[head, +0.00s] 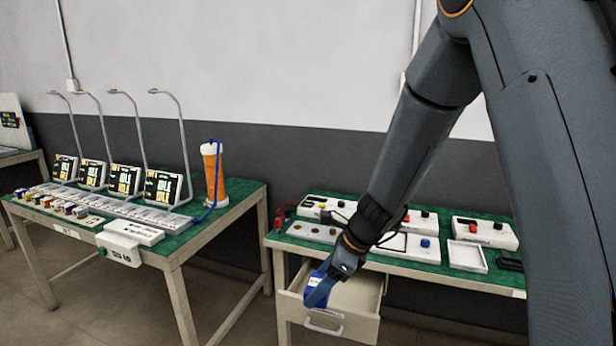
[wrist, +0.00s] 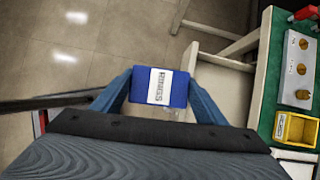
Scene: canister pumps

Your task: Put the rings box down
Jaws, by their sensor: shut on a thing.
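The rings box (wrist: 178,87) is a small blue box with a white label reading RINGS, seen in the wrist view. My gripper (wrist: 160,84) is shut on it, with one blue finger on each side. In the head view my gripper (head: 324,286) hangs in front of the right bench, over or before the open drawer (head: 357,298). The box shows there only as a small blue patch with a white mark (head: 316,279), partly hidden by my fingers. In the wrist view, floor and bench framing lie behind the box.
The right bench (head: 458,262) has a green top carrying white units, a white tray (head: 467,257) and a plate with brass-coloured parts (wrist: 302,69). A yellow bin (wrist: 297,130) shows in the wrist view.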

